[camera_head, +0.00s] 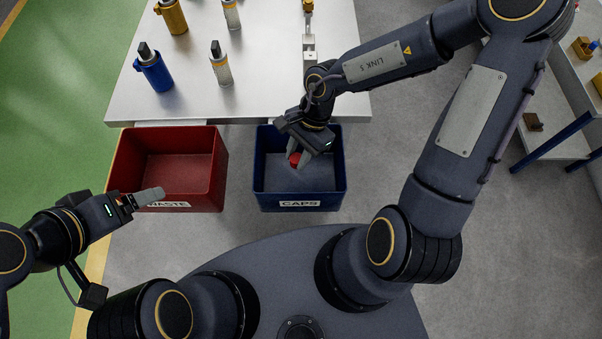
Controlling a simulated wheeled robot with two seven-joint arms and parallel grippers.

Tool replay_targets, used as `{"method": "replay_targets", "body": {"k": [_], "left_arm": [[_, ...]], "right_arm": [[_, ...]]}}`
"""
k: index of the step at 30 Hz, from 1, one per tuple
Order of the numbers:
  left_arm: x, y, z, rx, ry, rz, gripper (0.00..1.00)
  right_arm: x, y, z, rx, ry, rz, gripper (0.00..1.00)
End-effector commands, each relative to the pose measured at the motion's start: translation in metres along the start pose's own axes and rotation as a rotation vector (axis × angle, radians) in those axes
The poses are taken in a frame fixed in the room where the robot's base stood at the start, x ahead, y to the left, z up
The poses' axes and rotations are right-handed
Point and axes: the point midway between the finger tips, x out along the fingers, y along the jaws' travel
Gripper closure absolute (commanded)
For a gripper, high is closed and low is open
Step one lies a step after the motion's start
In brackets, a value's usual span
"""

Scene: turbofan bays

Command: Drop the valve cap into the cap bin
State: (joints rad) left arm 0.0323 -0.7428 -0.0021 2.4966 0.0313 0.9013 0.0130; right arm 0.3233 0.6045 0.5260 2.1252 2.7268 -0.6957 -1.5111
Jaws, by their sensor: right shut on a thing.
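The valve cap (295,159) is a small red piece between the fingers of my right gripper (299,160). The gripper is shut on it and points down over the blue cap bin (266,198), which is labelled CAPS. The cap shows against the bin's inside, above its bare floor; its exact height cannot be told. The gripper's fingers hide part of the cap. My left gripper (150,197) is at the left, near the front of the red bin, pointing right. Its fingers overlap in the picture, so its opening does not show clearly.
A red bin (213,185) labelled WASTE stands left of the blue bin. Behind is a pale table (278,90) with a blue canister (153,70), a gold canister (172,16) and grey-white bottles (221,66). A shelf stands at the far right. Grey floor lies between.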

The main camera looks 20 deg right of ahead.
Motion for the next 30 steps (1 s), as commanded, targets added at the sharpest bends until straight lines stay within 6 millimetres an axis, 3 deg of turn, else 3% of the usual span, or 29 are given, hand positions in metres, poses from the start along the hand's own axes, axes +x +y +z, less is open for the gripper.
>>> {"method": "replay_targets", "body": {"k": [11,12,17,25,30], "left_arm": [[0.003,-0.001,0.001,0.0,0.0,0.0,0.16],[0.003,-0.001,0.001,0.0,0.0,0.0,0.16],[0.003,-0.001,0.001,0.0,0.0,0.0,0.16],[0.002,-0.001,0.001,0.0,0.0,0.0,0.16],[-0.003,0.001,-0.002,0.0,0.0,0.0,0.16]], "right_arm": [[0.002,0.0,-0.001,-0.001,0.0,0.0,0.97],[0.002,0.0,-0.001,-0.001,0.0,0.0,0.68],[0.002,0.0,-0.001,0.0,0.0,0.0,0.48],[0.001,0.0,-0.001,0.0,0.0,-0.001,0.48],[-0.019,-0.001,-0.001,0.003,0.001,-0.006,0.48]]}}
